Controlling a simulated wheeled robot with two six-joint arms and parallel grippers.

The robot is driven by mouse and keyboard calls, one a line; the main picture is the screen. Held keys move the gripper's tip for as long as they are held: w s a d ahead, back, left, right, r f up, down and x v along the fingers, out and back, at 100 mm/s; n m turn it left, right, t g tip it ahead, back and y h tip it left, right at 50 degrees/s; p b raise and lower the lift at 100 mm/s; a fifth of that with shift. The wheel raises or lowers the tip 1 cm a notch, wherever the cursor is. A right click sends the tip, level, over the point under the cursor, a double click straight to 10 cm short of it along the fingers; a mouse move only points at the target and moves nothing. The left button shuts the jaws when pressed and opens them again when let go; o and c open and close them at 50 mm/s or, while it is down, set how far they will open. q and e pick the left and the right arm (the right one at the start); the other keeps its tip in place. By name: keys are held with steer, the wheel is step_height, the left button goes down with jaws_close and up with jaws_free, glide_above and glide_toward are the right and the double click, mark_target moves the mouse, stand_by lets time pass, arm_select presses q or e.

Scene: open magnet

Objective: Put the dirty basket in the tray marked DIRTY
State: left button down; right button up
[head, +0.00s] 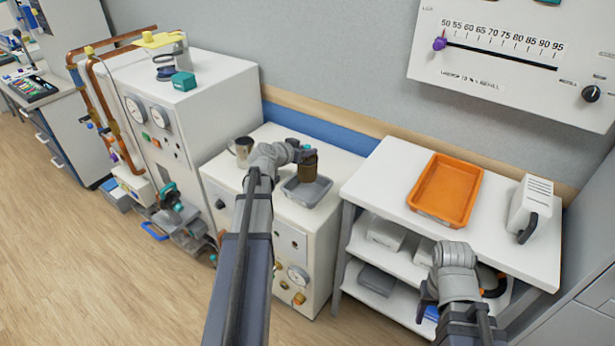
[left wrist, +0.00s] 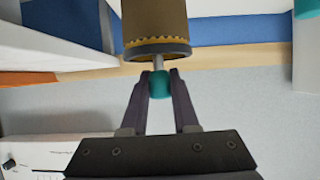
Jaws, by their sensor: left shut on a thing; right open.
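The dirty basket, a brown cylinder (head: 308,170) with a dark rim, is above or at the back of a grey tray (head: 318,196) on the white cabinet; I cannot tell whether it touches the tray. My left gripper (head: 307,153) is shut on the basket's teal knob (left wrist: 160,84); the basket's brown body also shows in the left wrist view (left wrist: 155,22). An orange tray (head: 446,190) lies empty on the white table to the right. No DIRTY marking is readable on either tray. My right gripper (head: 428,298) is open and empty in front of the table's shelves.
A metal jug (head: 242,150) stands at the back left of the cabinet top. A white device (head: 531,208) with a dark handle stands right of the orange tray. A tall gauge cabinet (head: 185,110) rises at left. The table's lower shelves hold grey boxes.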

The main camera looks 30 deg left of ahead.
mark_target(307, 158)
arm_select(q)
steer(key=shift+f+b, duration=1)
steer(key=shift+f, duration=0.6)
arm_select(e)
steer(key=shift+f, duration=1.6)
arm_select(q)
step_height(307, 158, down, 4)
steer(key=b, duration=0.3)
steer(key=shift+r+b, duration=0.1)
steer(key=shift+b, duration=0.25)
arm_select(e)
step_height(307, 158, down, 4)
steer(key=shift+r, duration=0.15)
arm_select(q)
steer(key=c, duration=0.7)
jaws_free()
